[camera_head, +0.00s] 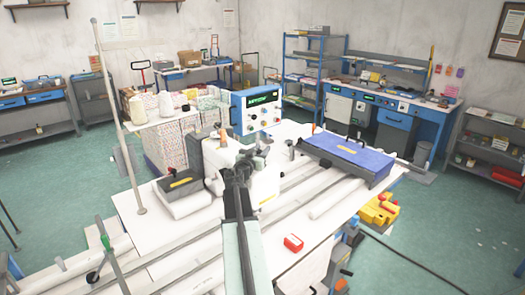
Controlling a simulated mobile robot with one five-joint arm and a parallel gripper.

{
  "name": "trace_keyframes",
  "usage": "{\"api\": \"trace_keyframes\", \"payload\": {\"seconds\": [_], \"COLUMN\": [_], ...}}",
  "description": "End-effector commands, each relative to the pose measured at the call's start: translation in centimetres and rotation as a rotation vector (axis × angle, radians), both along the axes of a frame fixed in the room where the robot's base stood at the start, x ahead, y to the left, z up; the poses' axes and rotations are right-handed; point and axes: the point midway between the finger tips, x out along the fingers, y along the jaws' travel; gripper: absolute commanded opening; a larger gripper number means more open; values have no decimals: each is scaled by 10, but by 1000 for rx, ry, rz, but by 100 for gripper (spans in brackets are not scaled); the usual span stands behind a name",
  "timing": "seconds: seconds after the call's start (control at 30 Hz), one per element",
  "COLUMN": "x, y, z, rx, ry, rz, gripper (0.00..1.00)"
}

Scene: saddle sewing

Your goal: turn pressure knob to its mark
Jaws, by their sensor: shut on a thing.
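My arm reaches up from the bottom middle to the white sewing machine head (267,187). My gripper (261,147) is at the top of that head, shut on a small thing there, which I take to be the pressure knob. The jaws cover most of the knob, and its mark cannot be made out at this size. A blue and white control box (237,113) with a green display and several small knobs stands just behind the gripper, apart from it.
A blue-topped case (345,158) lies to the right. A thin upright pole (118,130) stands at the left.

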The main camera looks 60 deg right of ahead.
Motion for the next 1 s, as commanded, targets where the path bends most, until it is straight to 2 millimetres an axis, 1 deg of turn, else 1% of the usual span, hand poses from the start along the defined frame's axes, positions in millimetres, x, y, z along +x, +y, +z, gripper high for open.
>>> {"api": "trace_keyframes", "payload": {"seconds": [0.03,0.17,0.37,1.0], "x": [-3,-3,-1,15], "y": [2,3,4,10], "z": [-1,-1,-1,-1], "rx": [2,2,3,2], "ry": [-2,-2,-3,-2], "rz": [3,48,181,783], "gripper": [0,0,0,0]}}
